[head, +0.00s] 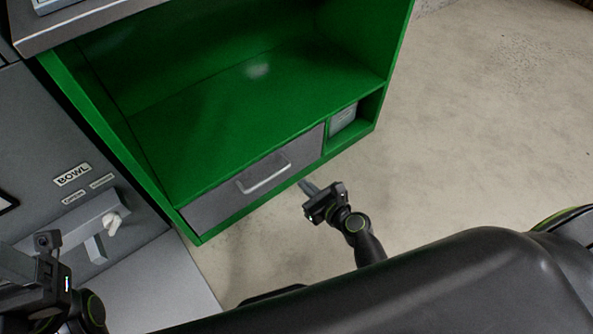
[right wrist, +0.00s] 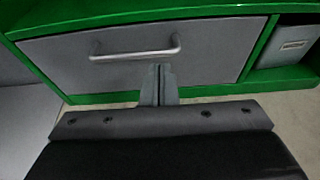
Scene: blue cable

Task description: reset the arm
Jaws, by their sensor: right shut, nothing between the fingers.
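My right gripper (head: 308,187) is shut and empty. It is in front of the grey drawer of the green cabinet, apart from it as far as I can tell. In the right wrist view its closed fingers (right wrist: 158,82) point up toward the drawer handle, and their tips show just below the bar. My left arm (head: 62,295) shows at the lower left of the head view, near the grey panel; its fingertips cannot be made out. No blue cable is in view.
The green cabinet (head: 250,95) has an empty open shelf above a closed grey drawer (head: 225,200) with a metal handle (head: 264,177). A small cubby holds a grey box (head: 342,118). The grey panel (head: 40,140) reads "BOWL". Bare floor (head: 480,120) lies to the right.

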